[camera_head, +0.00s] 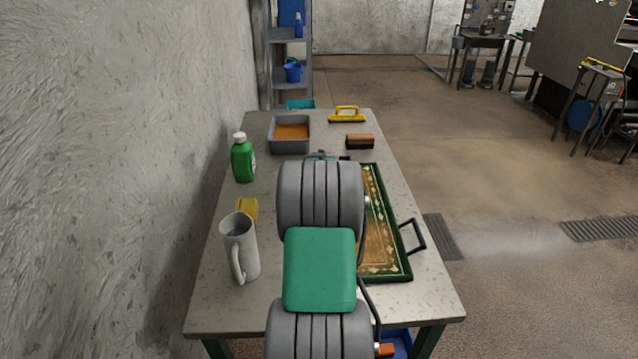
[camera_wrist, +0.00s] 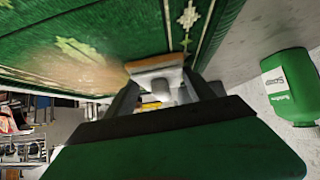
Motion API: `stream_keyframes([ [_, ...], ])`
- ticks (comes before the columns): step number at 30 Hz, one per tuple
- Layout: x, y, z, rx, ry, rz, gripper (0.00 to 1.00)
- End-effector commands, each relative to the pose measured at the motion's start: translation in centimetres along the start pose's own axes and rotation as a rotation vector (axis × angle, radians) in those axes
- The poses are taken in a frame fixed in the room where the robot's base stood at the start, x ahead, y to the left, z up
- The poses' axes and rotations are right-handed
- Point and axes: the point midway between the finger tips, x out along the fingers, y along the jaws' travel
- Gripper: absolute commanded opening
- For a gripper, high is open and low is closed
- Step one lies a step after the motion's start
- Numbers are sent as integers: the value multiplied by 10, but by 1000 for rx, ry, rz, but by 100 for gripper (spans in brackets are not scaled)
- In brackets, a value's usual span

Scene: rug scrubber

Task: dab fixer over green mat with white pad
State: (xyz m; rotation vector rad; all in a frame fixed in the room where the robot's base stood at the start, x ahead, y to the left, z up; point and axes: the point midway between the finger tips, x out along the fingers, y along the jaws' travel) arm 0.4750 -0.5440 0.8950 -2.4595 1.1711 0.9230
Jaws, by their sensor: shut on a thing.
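The green mat (camera_head: 403,263) has a patterned border and brown areas and lies on a tray with a black handle on the right half of the table. My arm covers its left part. In the wrist view the mat (camera_wrist: 120,25) fills the upper left. My gripper (camera_wrist: 162,88) is shut on the white pad (camera_wrist: 155,64), whose far edge is tan. That edge is at or very near the mat's surface; I cannot tell whether it touches. In the head view my arm hides the gripper and pad. A grey tub (camera_head: 291,146) holds orange-brown contents.
A green bottle (camera_head: 243,160), a white mug (camera_head: 240,248) and a yellow sponge (camera_head: 247,208) stand along the table's left side. A brown brush (camera_head: 359,142) and a yellow-handled tool (camera_head: 346,115) lie at the far end. A wall runs close on the left.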

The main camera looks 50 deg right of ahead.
Motion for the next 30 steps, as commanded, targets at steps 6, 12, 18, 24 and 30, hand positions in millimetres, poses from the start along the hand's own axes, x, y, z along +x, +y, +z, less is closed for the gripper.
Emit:
stream_keyframes([
  [6,2,0,4,0,-5,0,0],
  [12,2,0,4,0,-7,0,0],
  [18,-14,1,-15,0,-5,0,0],
  [24,-28,1,-32,0,-5,0,0],
  [30,-28,1,-32,0,-4,0,0],
])
